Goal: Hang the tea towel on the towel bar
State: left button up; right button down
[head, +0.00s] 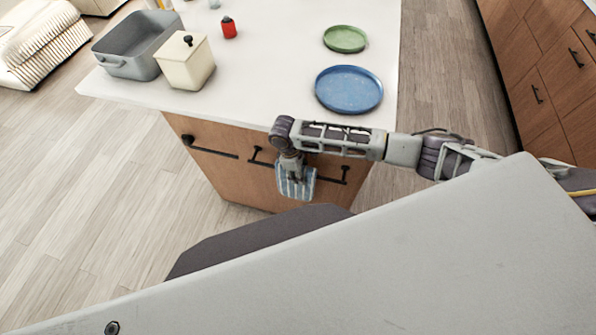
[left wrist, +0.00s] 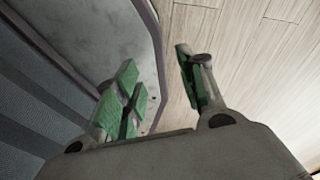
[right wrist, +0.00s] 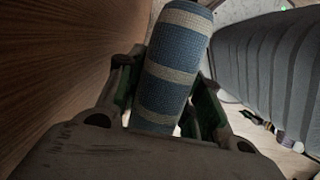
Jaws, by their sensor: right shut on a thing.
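The tea towel, striped blue and pale grey, hangs from my right gripper (head: 293,172) at the cabinet front; the towel (head: 297,186) looks folded or rolled. In the right wrist view the towel (right wrist: 172,70) sits between the fingers of my right gripper (right wrist: 165,92), which is shut on it. A long black bar (head: 330,177) on the cabinet front, seemingly the towel bar, runs behind the gripper and towel. I cannot tell whether the towel touches it. My left gripper (left wrist: 157,85) is open and empty in the left wrist view, and outside the head view.
Another black handle (head: 212,150) is on the cabinet left of the bar. On the white counter (head: 265,75) stand a grey basin (head: 125,62), a cream lidded canister (head: 188,68), a red item (head: 229,28), a green plate (head: 345,39) and a blue plate (head: 348,90).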

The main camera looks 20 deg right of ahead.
jog(key=shift+f, duration=0.45)
pick_arm(q)
jog(key=shift+w+a, duration=0.1)
jog(key=shift+a, duration=1)
pick_arm(e)
jog(key=shift+f, duration=0.4)
pick_arm(q)
jog(key=shift+d, duration=0.1)
pick_arm(e)
jog(key=c, duration=0.9)
grip_release()
pick_arm(q)
jog(key=shift+d, duration=0.45)
jog(key=shift+w, duration=0.15)
pick_arm(e)
jog(key=shift+r, duration=0.15)
